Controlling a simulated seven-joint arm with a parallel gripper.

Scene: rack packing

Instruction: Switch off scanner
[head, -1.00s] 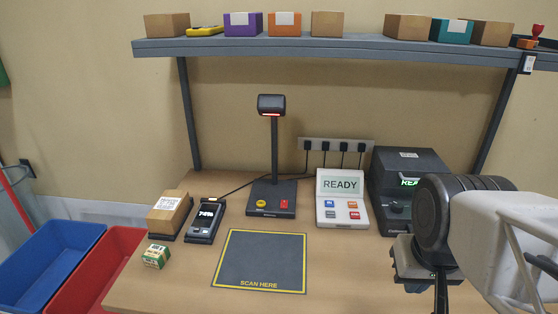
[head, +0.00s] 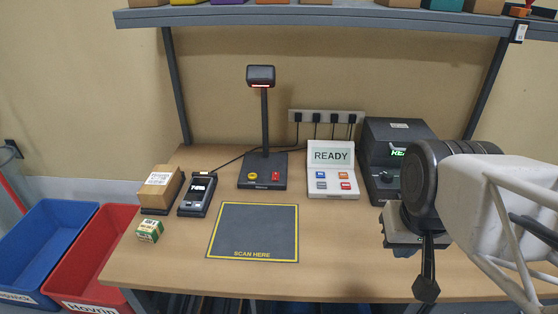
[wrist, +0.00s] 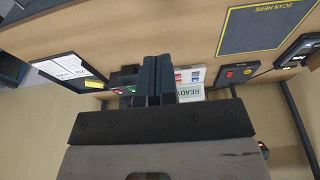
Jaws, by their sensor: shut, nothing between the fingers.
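The scanner (head: 264,125) stands at the back of the table, with a black head on a post and a red light strip under the head. Its dark base carries a round yellow button and a red switch (head: 276,176). The base also shows in the wrist view (wrist: 236,75), with the red switch (wrist: 229,74) on it. My gripper (head: 426,290) is at the right front of the table, well apart from the scanner. In the wrist view my gripper (wrist: 153,60) has its fingers together, with nothing between them.
A terminal (head: 332,155) reading READY and a dark printer (head: 400,135) stand right of the scanner. A handheld device (head: 196,197), a cardboard box (head: 160,190) and a small green box (head: 149,231) are left. The scan mat (head: 252,232) is clear. A shelf (head: 330,15) spans above.

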